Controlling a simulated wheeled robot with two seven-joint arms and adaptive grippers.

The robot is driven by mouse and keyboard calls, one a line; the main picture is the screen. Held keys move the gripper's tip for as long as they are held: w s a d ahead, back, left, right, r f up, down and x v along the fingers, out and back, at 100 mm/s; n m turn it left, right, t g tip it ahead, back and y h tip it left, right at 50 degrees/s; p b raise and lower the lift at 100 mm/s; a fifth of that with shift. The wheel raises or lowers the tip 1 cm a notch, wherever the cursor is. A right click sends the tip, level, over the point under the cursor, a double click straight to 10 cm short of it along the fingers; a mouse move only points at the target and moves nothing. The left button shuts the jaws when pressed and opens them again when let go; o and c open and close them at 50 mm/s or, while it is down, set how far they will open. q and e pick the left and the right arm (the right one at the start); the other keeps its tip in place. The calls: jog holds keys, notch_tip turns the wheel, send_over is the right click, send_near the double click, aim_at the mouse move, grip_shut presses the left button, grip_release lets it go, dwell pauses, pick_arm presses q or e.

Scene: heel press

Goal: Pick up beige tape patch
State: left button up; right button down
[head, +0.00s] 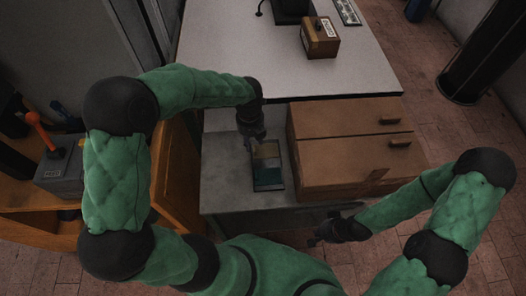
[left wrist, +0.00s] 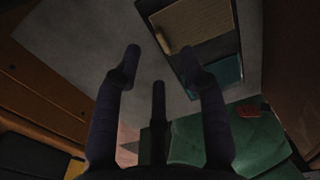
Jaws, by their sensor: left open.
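The beige tape patch (left wrist: 196,22) lies flat in the upper part of a dark tray (left wrist: 176,62), with a small pale raised end at its left edge. A teal patch (left wrist: 228,70) lies below it in the same tray. In the head view the tray (head: 270,186) is on the grey bench, and my left gripper (head: 253,137) is over its far end, partly hiding the patches. In the left wrist view my left gripper (left wrist: 160,57) is open and empty, its fingers to the left of the beige patch. My right gripper (head: 322,238) is in front of the bench; its fingers are too dark to read.
A small brown box (head: 320,38) sits on the white table (head: 225,45) behind. Bare bench (head: 222,170) lies left of the tray. A wooden shelf with a grey box (head: 62,172) is farther left.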

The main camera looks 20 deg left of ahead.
aim_at(253, 148)
pick_arm(q)
notch_tip(253, 148, down, 5)
jog(key=shift+f+b, duration=0.1)
jog(key=shift+b, duration=1.1)
jog(key=shift+d, duration=0.1)
grip_shut()
